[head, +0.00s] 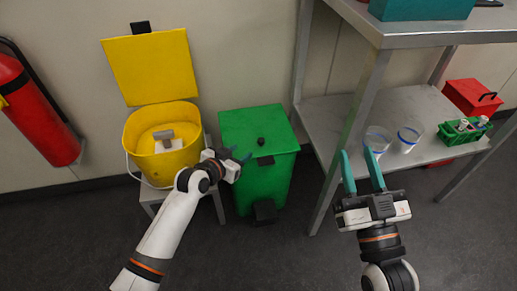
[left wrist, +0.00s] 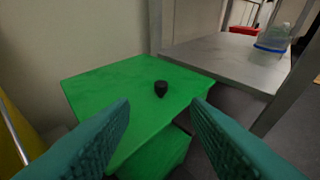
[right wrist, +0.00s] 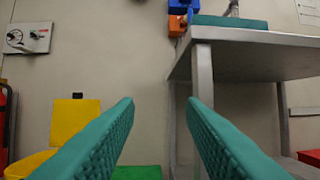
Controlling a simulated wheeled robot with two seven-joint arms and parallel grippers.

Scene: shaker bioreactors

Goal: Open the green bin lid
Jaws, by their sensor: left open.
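The green bin (head: 262,185) stands on the floor between the yellow bin and the metal table. Its green lid (head: 245,124) is closed, with a small black knob (head: 261,141) on top near the front. The lid (left wrist: 125,90) and knob (left wrist: 160,88) also show in the left wrist view. My left gripper (head: 238,155) is open and empty by the lid's front left; in the left wrist view its fingers (left wrist: 160,130) point towards the knob, apart from it. My right gripper (head: 360,172) is open and empty, in front of the table's leg.
A yellow bin (head: 130,135) with its lid (head: 150,67) raised stands on a stool at left. A red extinguisher (head: 35,110) hangs farther left. The metal table (head: 345,110) at right bears two clear beakers (head: 408,138), a green rack (head: 462,133) and a red box (head: 470,97) on its lower shelf.

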